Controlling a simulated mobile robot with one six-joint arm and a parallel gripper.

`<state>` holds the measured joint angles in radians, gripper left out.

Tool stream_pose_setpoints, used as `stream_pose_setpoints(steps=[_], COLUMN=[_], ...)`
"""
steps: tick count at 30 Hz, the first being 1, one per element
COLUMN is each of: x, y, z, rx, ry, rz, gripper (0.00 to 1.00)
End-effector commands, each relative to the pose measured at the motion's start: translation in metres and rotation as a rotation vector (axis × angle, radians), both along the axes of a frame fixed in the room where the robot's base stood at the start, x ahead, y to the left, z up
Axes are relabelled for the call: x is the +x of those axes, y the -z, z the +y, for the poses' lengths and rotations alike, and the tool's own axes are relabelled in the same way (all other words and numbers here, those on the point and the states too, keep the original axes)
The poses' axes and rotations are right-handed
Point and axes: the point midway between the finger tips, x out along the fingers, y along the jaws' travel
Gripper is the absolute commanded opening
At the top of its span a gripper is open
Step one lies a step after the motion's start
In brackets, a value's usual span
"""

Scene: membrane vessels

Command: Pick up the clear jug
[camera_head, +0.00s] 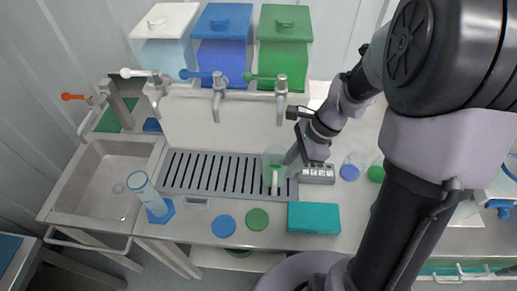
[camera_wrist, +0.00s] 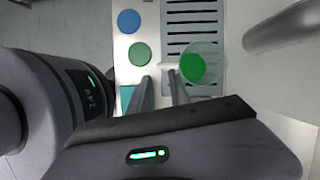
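The clear jug (camera_head: 267,160) stands on the slotted drain grate, below the right-hand tap. It looks see-through, with green showing at its base. In the wrist view the jug (camera_wrist: 212,52) is just beyond my fingertips, and a pale handle (camera_wrist: 166,65) sticks out from its left side. My gripper (camera_wrist: 160,79) is open, its two fingers apart with the handle near the gap between their tips. I cannot tell whether the fingers touch it. In the head view my gripper (camera_head: 286,160) is beside the jug and partly covers it.
White (camera_head: 166,52), blue (camera_head: 222,55) and green (camera_head: 285,58) tanks stand behind the taps. A tall clear cylinder (camera_head: 143,185) stands on a blue pad by the sink (camera_head: 100,185). Blue (camera_head: 223,226) and green (camera_head: 258,219) discs and a teal box (camera_head: 314,218) lie in front of the grate (camera_head: 205,172).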

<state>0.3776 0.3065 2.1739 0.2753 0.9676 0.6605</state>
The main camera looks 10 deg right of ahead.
Motion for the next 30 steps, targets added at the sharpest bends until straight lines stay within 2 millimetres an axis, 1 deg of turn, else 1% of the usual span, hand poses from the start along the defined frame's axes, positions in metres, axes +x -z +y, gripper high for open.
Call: stream_pose_setpoints(steps=[1, 3, 6, 9, 14, 17, 19, 21, 27, 28, 30], x=[-0.001, 0.001, 0.002, 0.004, 0.005, 0.005, 0.005, 0.006, 0.006, 0.006, 0.006], y=[0.022, 0.043, 0.067, 0.082, 0.093, 0.111, 0.126, 0.136, 0.134, 0.134, 0.134], z=[0.007, 0.015, 0.025, 0.032, 0.037, 0.042, 0.047, 0.052, 0.053, 0.053, 0.053], rx=[0.002, 0.001, 0.0, 0.0, -0.001, -0.001, -0.001, -0.001, -0.001, -0.001, -0.001], ry=[-0.004, -0.005, -0.006, -0.006, -0.006, -0.006, -0.007, -0.008, -0.005, -0.005, -0.005], rz=[0.005, 0.003, 0.003, 0.001, 0.0, 0.0, 0.002, 0.0, -0.001, -0.001, -0.001], gripper=[0.23, 0.23, 0.23, 0.23, 0.23, 0.23, 0.23, 0.23, 0.23, 0.19, 0.06])
